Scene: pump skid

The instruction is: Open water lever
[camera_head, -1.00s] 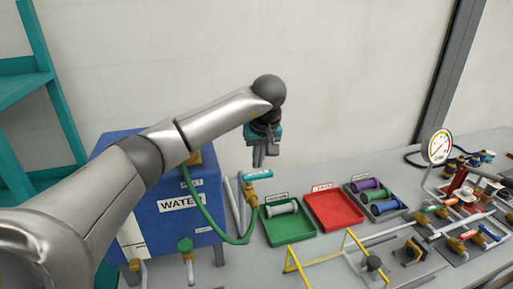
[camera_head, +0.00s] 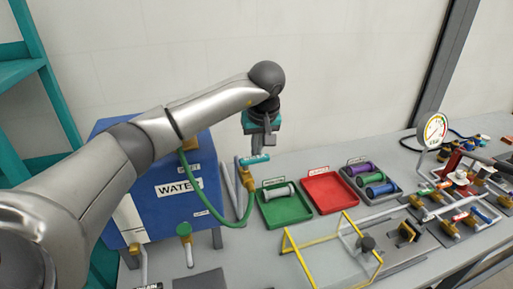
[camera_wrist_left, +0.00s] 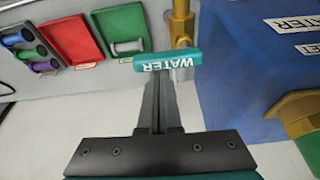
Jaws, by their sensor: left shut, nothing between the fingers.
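The water lever (camera_head: 254,160) is a teal handle beside the blue water tank (camera_head: 172,205). In the left wrist view the lever (camera_wrist_left: 167,62), lettered WATER, lies across the picture on a brass valve (camera_wrist_left: 181,25). My left gripper (camera_head: 265,149) is shut and empty and points down just above the lever in the head view. In the left wrist view its closed fingers (camera_wrist_left: 160,80) end right at the lever's lower edge; I cannot tell whether they touch it. My right gripper is not in view.
A green tray (camera_head: 287,219) with a pale spool, a red tray (camera_head: 332,205) and a grey tray with coloured spools stand right of the lever. A green hose (camera_head: 222,219) loops beside the tank. A yellow frame (camera_head: 287,240) and a gauge (camera_head: 432,130) stand further right.

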